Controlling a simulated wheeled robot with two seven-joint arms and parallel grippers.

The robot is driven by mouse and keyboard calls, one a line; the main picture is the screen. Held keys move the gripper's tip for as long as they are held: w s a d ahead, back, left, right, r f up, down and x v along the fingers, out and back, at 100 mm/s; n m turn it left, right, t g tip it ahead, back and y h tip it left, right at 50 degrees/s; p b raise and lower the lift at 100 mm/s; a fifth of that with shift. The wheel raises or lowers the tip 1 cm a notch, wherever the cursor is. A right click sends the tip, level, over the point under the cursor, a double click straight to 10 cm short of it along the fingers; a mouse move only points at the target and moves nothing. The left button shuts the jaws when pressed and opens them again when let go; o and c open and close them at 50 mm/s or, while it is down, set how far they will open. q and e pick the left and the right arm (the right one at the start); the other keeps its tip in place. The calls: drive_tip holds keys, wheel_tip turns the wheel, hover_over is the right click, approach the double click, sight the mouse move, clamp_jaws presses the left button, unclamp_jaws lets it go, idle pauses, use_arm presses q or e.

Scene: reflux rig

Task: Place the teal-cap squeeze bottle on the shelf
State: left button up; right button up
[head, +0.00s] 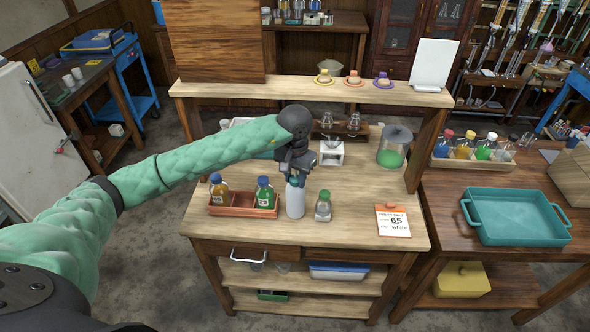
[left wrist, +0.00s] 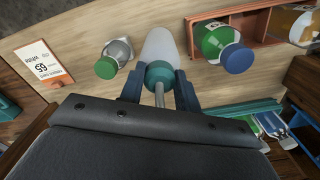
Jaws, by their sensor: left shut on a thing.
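The teal-cap squeeze bottle (head: 295,200) is white and stands upright at the front middle of the wooden bench. In the left wrist view its white body (left wrist: 160,47) and teal cap (left wrist: 159,74) show between the fingers. My left gripper (head: 294,178) comes down from above and is shut on the bottle at its cap end. It also shows in the left wrist view (left wrist: 159,90). I cannot tell whether the bottle's base touches the bench. The raised wooden shelf (head: 300,88) runs across the back of the bench. My right gripper is not in view.
An orange tray (head: 240,212) with two bottles stands left of the squeeze bottle. A green-capped jar (head: 323,207) stands close on its right. A card (head: 393,221) lies farther right. The shelf holds a wooden board (head: 213,40), several small flasks' coloured rings and a white panel (head: 434,65).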

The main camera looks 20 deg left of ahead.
use_arm(q)
drive_tip(key=shift+f, duration=0.2)
idle(0.5)
drive_tip(key=shift+f, duration=0.1)
drive_tip(key=o, duration=0.7)
